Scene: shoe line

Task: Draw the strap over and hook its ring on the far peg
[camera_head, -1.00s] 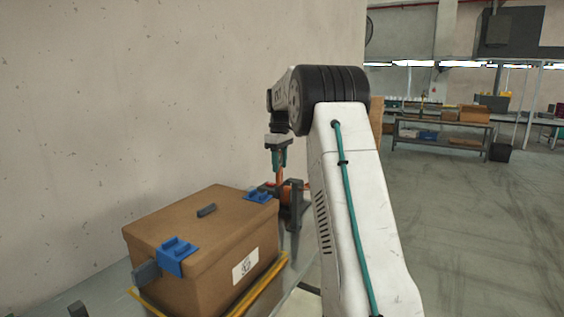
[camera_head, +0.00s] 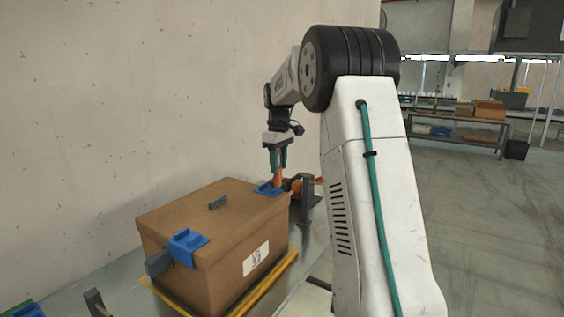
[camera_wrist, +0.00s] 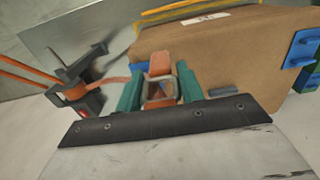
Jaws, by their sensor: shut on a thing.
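My gripper (camera_head: 277,160) has teal fingers and is shut on the strap's metal ring. One blue bracket (camera_head: 187,243) is on the left lid edge, and another blue bracket (camera_head: 268,188) is under my gripper. I cannot make out which part is the far peg.
A yellow strip (camera_head: 265,290) runs along the box's base. A concrete wall (camera_head: 120,100) rises behind. Shelving with boxes (camera_head: 455,130) stands far off across open floor.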

